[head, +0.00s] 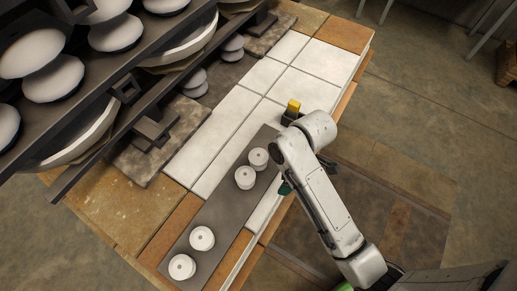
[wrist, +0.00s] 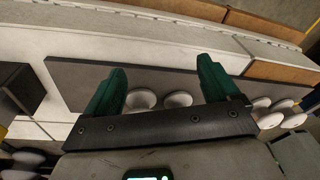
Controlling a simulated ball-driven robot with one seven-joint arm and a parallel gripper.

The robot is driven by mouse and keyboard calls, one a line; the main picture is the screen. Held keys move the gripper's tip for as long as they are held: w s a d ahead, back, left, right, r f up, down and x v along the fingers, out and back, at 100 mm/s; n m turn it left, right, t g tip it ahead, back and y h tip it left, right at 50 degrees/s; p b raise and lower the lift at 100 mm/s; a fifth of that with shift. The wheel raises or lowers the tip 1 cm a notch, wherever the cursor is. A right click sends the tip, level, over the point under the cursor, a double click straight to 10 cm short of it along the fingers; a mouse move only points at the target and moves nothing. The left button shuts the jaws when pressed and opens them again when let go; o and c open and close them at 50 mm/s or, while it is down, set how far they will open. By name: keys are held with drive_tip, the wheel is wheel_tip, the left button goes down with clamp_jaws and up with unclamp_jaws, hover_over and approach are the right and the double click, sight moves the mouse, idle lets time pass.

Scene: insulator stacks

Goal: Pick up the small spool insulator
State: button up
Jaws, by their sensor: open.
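Several white spool insulators stand on a long dark grey board. In the head view, one pair is the upper spool (head: 258,158) and its neighbour (head: 245,177); the other pair is a spool (head: 201,238) and the lowest one (head: 182,266). I cannot tell for sure which is the small one. My gripper (wrist: 157,76) is open and empty, its green fingers spread. Two white spools (wrist: 140,98) (wrist: 178,100) show between the fingers in the wrist view, partly hidden by the gripper's dark bar. In the head view my gripper is mostly hidden behind my arm, right of the upper pair.
The dark grey board (head: 223,209) lies along the edge of a white-tiled table (head: 235,112). A yellow-and-black block (head: 293,107) stands beyond it. A dark shelf rack (head: 130,125) with large white insulators fills the upper left. The tiles between are clear.

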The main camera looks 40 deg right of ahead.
sight(261, 154)
drive_tip(key=w+r+n+p, duration=0.2)
drive_tip(key=w+r+n, duration=0.1)
drive_tip(key=w+r, duration=0.1)
drive_tip(key=w+r+n+y+p, duration=0.1)
drive_tip(key=w+r+n, duration=0.2)
drive_tip(key=w, duration=0.1)
drive_tip(key=shift+w+r+p, duration=0.1)
drive_tip(key=shift+r+p, duration=0.25)
drive_tip(key=shift+p, duration=0.05)
drive_tip(key=shift+w+r+n, duration=0.1)
drive_tip(key=shift+w+n, duration=0.15)
drive_tip(key=shift+n, duration=0.15)
drive_tip(key=x, duration=0.5)
drive_tip(key=shift+a, duration=0.1)
drive_tip(key=shift+p+x, duration=0.75)
drive_tip(key=shift+x, duration=2.1)
drive_tip(key=shift+c, duration=0.4)
drive_tip(key=c, duration=1.1)
